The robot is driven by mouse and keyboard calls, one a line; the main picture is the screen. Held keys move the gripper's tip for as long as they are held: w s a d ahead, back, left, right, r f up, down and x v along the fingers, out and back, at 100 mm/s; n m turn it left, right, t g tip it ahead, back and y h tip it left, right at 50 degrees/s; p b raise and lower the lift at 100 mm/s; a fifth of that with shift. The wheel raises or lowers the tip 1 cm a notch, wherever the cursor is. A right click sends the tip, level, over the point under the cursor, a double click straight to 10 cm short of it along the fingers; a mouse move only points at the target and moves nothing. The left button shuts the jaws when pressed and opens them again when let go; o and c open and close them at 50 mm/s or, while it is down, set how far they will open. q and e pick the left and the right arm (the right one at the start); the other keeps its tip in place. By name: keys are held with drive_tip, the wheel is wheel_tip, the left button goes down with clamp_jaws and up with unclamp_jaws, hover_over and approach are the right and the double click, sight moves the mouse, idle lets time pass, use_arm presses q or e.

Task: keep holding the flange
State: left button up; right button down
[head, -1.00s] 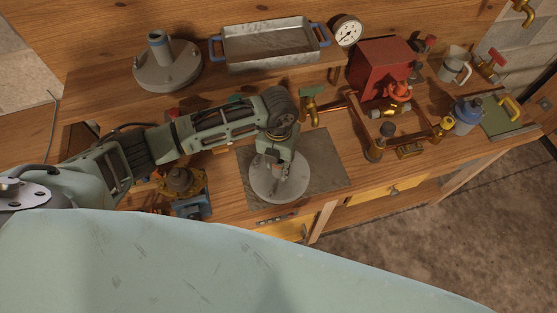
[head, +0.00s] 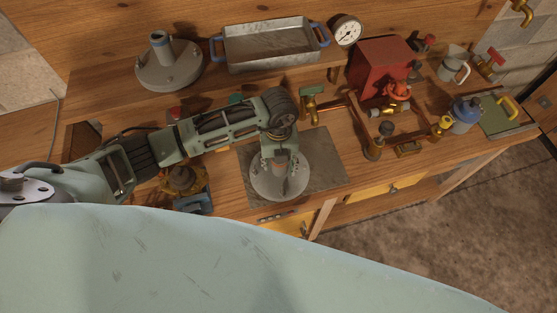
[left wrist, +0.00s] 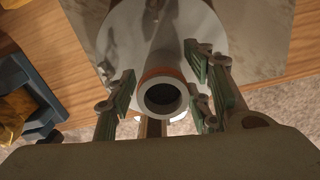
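The flange (head: 262,188) is a grey round plate with a pipe neck, low over or on a dark grey mat (head: 325,170) on the bench. I cannot tell whether it touches the mat. My left gripper (head: 281,165) reaches down over it. In the left wrist view the neck's open end (left wrist: 142,108) faces the camera, with an orange-brown band below its rim. The plate lies beyond the neck, partly hidden. My right gripper is not in view.
A similar grey flanged piece (head: 168,72) and a metal tray (head: 270,62) stand at the back. A red box (head: 378,65), brass pipework (head: 375,145) and a gauge (head: 346,30) are to the right. A blue-and-brass device (head: 195,202) is left of the mat.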

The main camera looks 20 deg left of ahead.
use_arm(q)
wheel_tip(320, 180, up, 11)
drive_tip(key=shift+r, duration=0.45)
idle(0.3)
